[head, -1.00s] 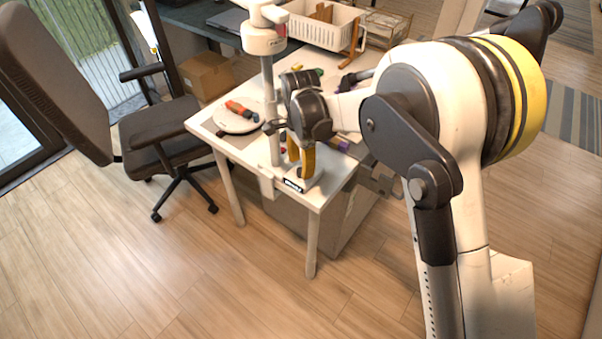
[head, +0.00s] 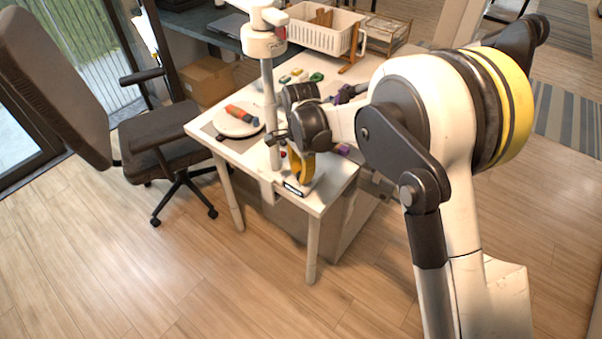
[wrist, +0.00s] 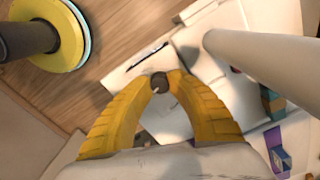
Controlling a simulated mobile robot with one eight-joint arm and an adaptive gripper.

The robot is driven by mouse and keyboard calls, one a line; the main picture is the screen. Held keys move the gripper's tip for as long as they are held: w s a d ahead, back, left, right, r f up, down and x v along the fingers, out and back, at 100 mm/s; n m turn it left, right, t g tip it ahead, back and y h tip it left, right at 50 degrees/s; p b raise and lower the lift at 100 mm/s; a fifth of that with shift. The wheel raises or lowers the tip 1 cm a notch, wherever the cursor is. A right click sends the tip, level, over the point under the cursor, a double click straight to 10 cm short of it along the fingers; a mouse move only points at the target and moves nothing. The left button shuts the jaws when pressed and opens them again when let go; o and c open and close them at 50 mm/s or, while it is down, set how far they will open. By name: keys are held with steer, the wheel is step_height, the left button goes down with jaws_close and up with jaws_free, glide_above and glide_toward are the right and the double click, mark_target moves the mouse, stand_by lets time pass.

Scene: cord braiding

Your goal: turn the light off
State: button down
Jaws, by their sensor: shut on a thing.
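My gripper (wrist: 160,90) has yellow fingers whose tips close on a small dark round knob (wrist: 159,82) in the wrist view. In the head view my gripper (head: 300,168) points down over the table's near corner, and the knob is hidden there. A white pole (head: 269,95) stands beside my gripper and carries a white head (head: 262,42) with a red part; I cannot tell whether this is the light. The pole also crosses the upper right of the wrist view (wrist: 265,58). I cannot see whether a light is lit.
The white table (head: 240,150) holds a round plate (head: 232,122) with an orange and dark tool on it, and several small coloured blocks. A white basket (head: 318,37) stands behind. An office chair (head: 165,130) is at the left. The floor in front is clear.

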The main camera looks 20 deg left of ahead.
steer(key=n, duration=0.4)
steer(key=shift+p, duration=0.35)
steer(key=n, duration=0.3)
steer(key=shift+n, duration=0.4)
steer(key=n, duration=0.4)
steer(key=shift+p, duration=0.4)
steer(key=shift+n, duration=2.1)
steer(key=c, duration=1.2)
jaws_free()
